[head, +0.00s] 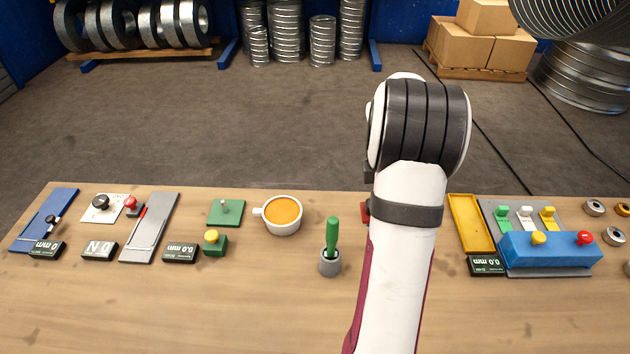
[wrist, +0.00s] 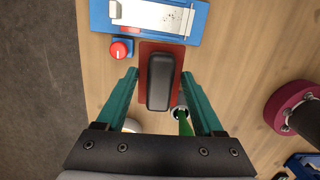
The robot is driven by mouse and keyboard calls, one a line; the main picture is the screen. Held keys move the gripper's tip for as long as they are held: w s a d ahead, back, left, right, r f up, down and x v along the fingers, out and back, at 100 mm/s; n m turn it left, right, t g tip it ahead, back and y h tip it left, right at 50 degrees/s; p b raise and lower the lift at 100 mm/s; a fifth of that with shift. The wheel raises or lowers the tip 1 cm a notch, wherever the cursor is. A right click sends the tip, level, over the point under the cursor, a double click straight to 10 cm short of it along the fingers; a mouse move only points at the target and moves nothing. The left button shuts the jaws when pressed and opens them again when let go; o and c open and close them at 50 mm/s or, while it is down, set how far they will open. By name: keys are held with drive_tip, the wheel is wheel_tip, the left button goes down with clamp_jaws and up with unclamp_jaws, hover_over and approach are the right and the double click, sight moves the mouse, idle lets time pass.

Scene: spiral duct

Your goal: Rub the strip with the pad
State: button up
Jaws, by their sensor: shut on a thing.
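The pad (wrist: 161,80) is a dark, rounded block in the wrist view, over a red plate (wrist: 145,54). My gripper (wrist: 160,74) has its two teal fingers on either side of the pad and is shut on it. Whether the pad touches the plate is hard to tell. The strip (wrist: 148,14) is pale with dark specks, set in a blue holder (wrist: 187,29) at the top of the wrist view, apart from the pad.
A green-handled tool (head: 332,238) in a grey cup and an orange-filled mug (head: 282,215) stand left of my arm. A yellow tray (head: 466,224) and blue switch box (head: 550,250) are right. The front table is clear.

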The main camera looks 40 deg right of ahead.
drive_tip(key=shift+m, duration=0.3)
drive_tip(key=shift+s+d+f, duration=0.4)
drive_tip(key=shift+s+f, duration=0.3)
drive_tip(key=shift+f, duration=1.05)
drive_tip(key=shift+s+d+f, duration=0.45)
drive_tip(key=shift+s+f, duration=0.3)
drive_tip(key=shift+f, duration=1.05)
drive_tip(key=shift+s+d+f, duration=0.4)
drive_tip(key=shift+s+f, duration=0.3)
drive_tip(key=shift+f, duration=1.05)
drive_tip(key=shift+s+d+f, duration=0.15)
drive_tip(key=shift+f, duration=0.25)
drive_tip(key=shift+s+d, duration=1.9)
drive_tip(key=shift+w+a, duration=1.9)
drive_tip(key=shift+w, duration=0.05)
drive_tip(key=shift+w+a+r, duration=0.15)
wheel_tip(320, 180, up, 8)
